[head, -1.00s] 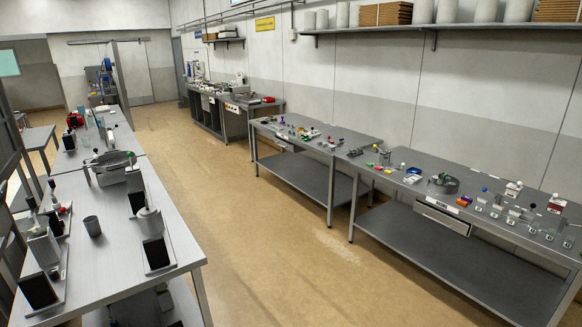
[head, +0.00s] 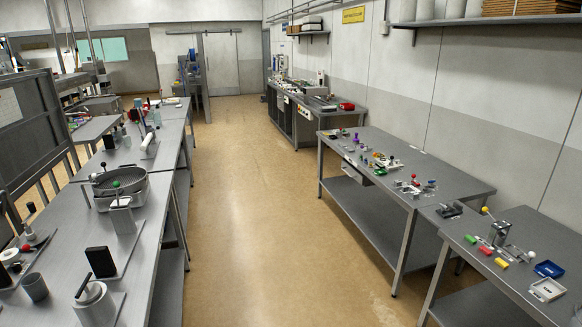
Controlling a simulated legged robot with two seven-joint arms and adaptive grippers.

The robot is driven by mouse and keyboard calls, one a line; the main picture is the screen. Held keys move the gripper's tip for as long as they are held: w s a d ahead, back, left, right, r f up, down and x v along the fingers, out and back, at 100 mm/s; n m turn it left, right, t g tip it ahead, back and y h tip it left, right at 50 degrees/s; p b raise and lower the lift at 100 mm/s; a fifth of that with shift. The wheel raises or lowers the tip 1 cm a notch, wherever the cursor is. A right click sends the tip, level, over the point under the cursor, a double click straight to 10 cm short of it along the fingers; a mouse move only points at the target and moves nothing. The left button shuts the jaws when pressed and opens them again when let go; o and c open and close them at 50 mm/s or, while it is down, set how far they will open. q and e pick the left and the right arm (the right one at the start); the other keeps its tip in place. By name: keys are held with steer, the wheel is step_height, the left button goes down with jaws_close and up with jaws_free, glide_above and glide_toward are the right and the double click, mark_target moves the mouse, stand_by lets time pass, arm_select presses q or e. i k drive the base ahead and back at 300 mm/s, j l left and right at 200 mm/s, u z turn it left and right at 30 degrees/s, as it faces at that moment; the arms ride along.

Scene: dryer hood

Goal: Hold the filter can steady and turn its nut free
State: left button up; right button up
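Neither of my grippers is in view. I cannot tell for sure which thing is the filter can. A light grey cylinder (head: 95,302) with a dark lever on top stands on a plate at the near end of the left bench, cut by the bottom edge. A plain dark grey cup (head: 34,288) stands to its left. A wide round grey drum (head: 134,187) with a bar across it sits further back on the same bench. No nut can be made out at this size.
The left bench (head: 58,240) carries several fixtures with black blocks. An open floor aisle (head: 255,230) runs between it and the right-hand benches. The middle right bench (head: 440,172) and the nearest right bench (head: 500,243) hold small coloured parts and a blue tray (head: 548,269).

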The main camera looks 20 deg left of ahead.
mark_target(89, 292)
steer(key=i+u, duration=0.3)
steer(key=u, duration=0.2)
steer(key=i+u, duration=0.3)
steer(key=u, duration=0.15)
steer(key=i+l+u, duration=0.15)
steer(key=i+u, duration=0.15)
steer(key=u, duration=0.2)
steer(key=i+l+u, duration=0.25)
steer(key=u, duration=0.25)
